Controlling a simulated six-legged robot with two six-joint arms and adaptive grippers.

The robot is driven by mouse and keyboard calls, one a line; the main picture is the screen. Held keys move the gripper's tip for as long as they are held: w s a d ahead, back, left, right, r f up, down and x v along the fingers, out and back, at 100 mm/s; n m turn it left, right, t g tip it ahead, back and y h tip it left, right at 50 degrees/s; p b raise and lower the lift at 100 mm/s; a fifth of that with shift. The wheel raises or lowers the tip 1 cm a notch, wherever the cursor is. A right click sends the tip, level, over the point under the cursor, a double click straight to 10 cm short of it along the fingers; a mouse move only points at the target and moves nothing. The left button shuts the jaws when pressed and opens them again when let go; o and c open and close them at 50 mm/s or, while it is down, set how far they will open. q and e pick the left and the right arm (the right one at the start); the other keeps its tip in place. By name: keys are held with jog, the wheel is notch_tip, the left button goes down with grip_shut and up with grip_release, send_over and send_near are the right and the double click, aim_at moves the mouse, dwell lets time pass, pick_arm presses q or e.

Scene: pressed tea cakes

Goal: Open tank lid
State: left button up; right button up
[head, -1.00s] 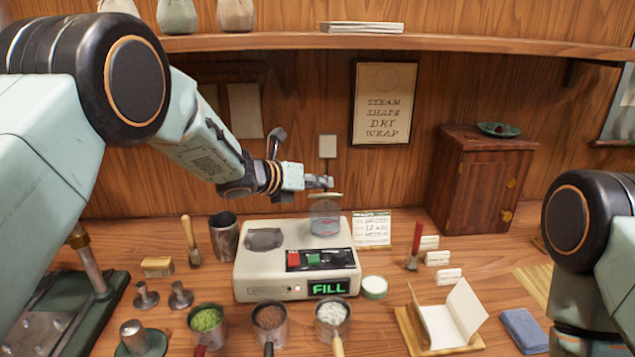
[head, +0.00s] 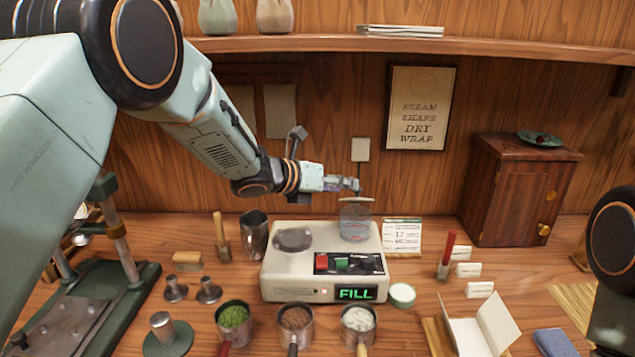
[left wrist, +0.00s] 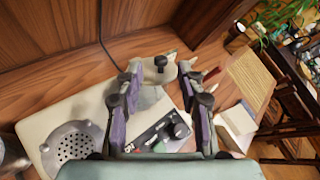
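The white steaming machine (head: 290,270) stands mid-bench with a green FILL display (head: 356,293). Its clear tank (head: 355,224) is at the back right, topped by a thin pale lid (head: 362,199). In the left wrist view the lid's dark knob (left wrist: 160,62) shows between the fingertips. My left gripper (head: 347,184) is just above the lid; in the left wrist view its two fingers (left wrist: 160,70) are apart, with visible gaps beside the knob. I cannot tell whether the lid is seated flat. My right gripper is out of view; only part of the right arm shows.
The machine has a round perforated plate (left wrist: 72,148) at its left. Cups of green (head: 233,318), brown (head: 296,318) and white (head: 358,320) material stand in front. A metal pitcher (head: 254,236) is to the left, a wooden cabinet (head: 515,195) at the back right.

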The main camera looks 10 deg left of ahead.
pick_arm(q)
jog(key=v, duration=0.8)
jog(key=shift+s+a+r, duration=0.1)
jog(key=shift+s+r, duration=0.05)
